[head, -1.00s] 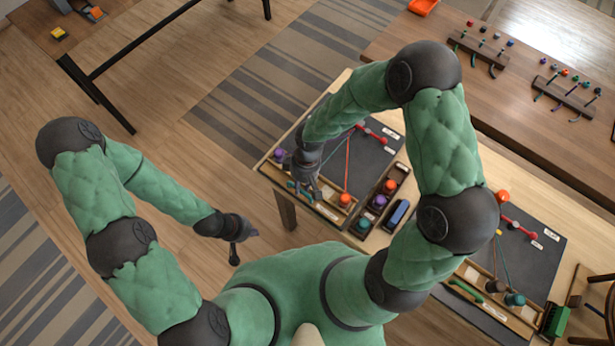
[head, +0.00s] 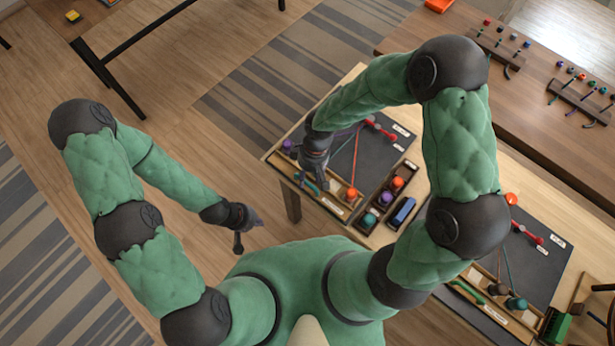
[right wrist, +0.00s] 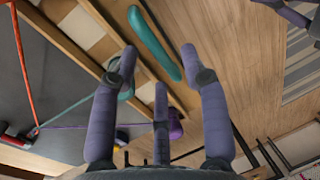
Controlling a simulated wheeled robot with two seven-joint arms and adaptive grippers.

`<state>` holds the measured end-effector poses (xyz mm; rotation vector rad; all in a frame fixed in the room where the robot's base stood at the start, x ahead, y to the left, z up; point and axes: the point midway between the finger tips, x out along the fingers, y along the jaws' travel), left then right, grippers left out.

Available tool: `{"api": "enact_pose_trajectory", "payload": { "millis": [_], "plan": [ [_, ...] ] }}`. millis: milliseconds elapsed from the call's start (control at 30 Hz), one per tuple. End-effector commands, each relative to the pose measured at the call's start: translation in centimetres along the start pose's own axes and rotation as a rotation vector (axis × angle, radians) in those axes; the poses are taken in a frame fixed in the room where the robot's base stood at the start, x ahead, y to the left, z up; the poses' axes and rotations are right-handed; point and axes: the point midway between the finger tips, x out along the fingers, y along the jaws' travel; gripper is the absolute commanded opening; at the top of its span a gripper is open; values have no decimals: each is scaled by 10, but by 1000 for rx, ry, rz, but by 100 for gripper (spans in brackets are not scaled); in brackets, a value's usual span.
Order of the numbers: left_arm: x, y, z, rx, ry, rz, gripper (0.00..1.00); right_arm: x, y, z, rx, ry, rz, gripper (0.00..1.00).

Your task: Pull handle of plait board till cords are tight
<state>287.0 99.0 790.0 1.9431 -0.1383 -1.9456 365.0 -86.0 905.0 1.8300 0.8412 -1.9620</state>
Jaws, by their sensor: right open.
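The near plait board (head: 372,158) is a dark plate with a red bar (head: 380,130) at its far side and cords running toward a wooden tray along its front. A curved teal handle (head: 307,184) lies at the tray; it shows in the right wrist view (right wrist: 154,45) just beyond my fingertips. My right gripper (head: 316,176) is over the front left of this board. In the right wrist view its fingers (right wrist: 158,68) are spread with nothing between them, apart from the handle. A purple bobbin (right wrist: 175,125) is partly behind them. My left gripper (head: 243,228) hangs empty, fingers apart, left of the table.
A second board (head: 535,255) with a green handle (head: 465,292) lies at the right. An open box of bobbins (head: 386,198) and a blue block (head: 403,211) lie between the boards. A brown table (head: 460,75) stands behind.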

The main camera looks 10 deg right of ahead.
Motion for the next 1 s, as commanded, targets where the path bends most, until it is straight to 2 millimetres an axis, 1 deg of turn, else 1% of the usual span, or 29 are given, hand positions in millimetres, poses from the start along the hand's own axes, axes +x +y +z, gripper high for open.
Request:
{"api": "enact_pose_trajectory", "payload": {
  "millis": [100, 300, 400, 500, 700, 1000],
  "plan": [
    [0, 0, 0, 0, 0, 0, 0, -25, 1, -2, 0, 7, 3, 46],
    [0, 0, 0, 0, 0, 0, 0, -64, 0, -1, 0, 6, 2, 46],
    [0, 0, 0, 0, 0, 0, 0, -79, 0, -1, -1, 4, 1, 46],
    [0, 0, 0, 0, 0, 0, 0, -90, -1, -1, -1, 2, 0, 46],
    [0, 0, 0, 0, 0, 0, 0, -99, -1, 0, -2, 0, -1, 46],
    [0, 0, 0, 0, 0, 0, 0, -100, -1, 0, -1, 0, -1, 46]
  ]
}}
